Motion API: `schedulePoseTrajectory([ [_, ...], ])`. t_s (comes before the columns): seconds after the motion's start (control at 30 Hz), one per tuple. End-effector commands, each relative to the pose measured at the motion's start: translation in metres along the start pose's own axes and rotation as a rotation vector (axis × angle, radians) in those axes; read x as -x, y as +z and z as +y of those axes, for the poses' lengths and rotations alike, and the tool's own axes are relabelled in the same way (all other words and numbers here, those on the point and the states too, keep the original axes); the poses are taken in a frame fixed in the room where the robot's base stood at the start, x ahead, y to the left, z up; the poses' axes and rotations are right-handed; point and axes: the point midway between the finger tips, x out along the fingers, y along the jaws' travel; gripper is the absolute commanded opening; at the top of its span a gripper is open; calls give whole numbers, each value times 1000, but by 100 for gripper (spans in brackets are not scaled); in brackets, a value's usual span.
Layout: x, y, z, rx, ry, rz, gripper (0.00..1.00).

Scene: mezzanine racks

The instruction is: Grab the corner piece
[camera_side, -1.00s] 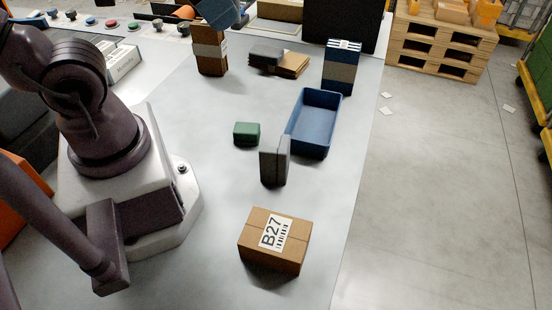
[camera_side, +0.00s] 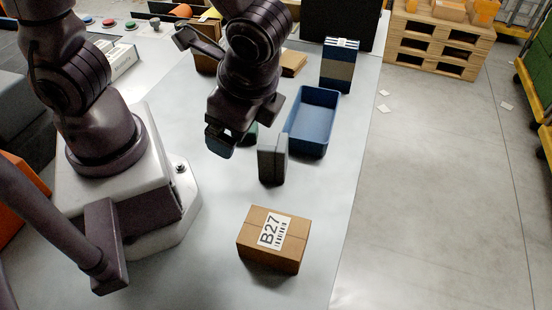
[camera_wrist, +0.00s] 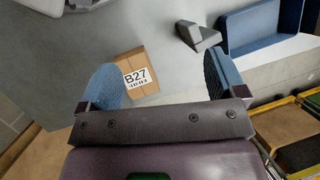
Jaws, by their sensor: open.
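The grey upright piece (camera_side: 272,159), which I take as the corner piece, stands on the table between the blue bin and the carton. In the wrist view (camera_wrist: 198,36) it looks L-shaped, with a dark and a lighter grey part. My gripper (camera_side: 224,142) hangs above the table to the left of it, apart from it. In the wrist view my gripper (camera_wrist: 163,78) shows its two blue-padded fingers spread wide with nothing held.
A blue bin (camera_side: 302,138) stands just behind the grey piece. A carton marked B27 (camera_side: 256,228) lies in front. A blue-grey box (camera_side: 339,67) stands farther back.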

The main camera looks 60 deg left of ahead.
Motion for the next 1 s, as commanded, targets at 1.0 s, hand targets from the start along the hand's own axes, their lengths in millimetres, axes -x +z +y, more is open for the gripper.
schedulePoseTrajectory([
  [1.0, -116, -74, -2, -1035, -761, -612, 89],
])
